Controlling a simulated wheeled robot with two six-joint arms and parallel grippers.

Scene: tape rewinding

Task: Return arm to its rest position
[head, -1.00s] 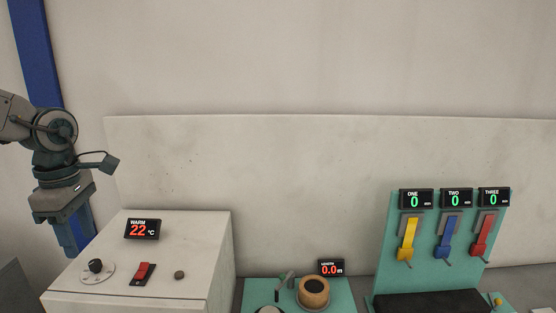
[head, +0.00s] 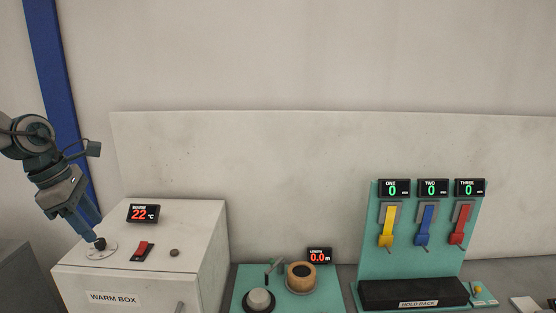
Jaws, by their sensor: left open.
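My left arm comes in from the left edge. My left gripper (head: 88,229) is open and points down at the black knob (head: 100,244) on top of the warm box. Its fingers overlap the knob in the picture; I cannot tell whether they touch it. The white warm box (head: 140,278) stands at the left, with a display reading 22 °C (head: 143,213). My right gripper is outside the view.
A red switch (head: 142,250) and a small round button (head: 174,253) are on the box top. A teal tape winder (head: 240,290) with a 0.0 m display (head: 319,256) stands mid-front. The hold rack (head: 412,263) has yellow, blue and red levers. A pale wall panel (head: 290,180) stands behind.

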